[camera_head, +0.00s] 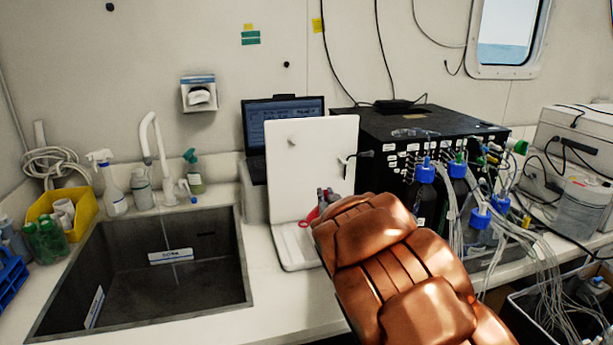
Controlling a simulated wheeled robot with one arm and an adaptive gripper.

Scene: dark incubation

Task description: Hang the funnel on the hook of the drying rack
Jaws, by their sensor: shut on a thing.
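The drying rack (287,185) is an upright white board with a white base tray, standing on the counter right of the sink. A short pale hook (292,141) sticks out of its upper left. A dark-tipped peg (358,155) shows at its right edge. My gripper (325,198) is in front of the board's lower right, mostly hidden behind my copper-coloured arm. It is shut on a small red thing (312,215), seemingly the funnel, of which only a curved edge shows. I cannot tell whether it touches the board.
A sink (160,275) lies to the left, with a white faucet (155,150) and spray bottles behind. A laptop (283,110) stands behind the rack. A black instrument (420,135) with blue-capped bottles and many tubes crowds the right. The counter strip between sink and rack is clear.

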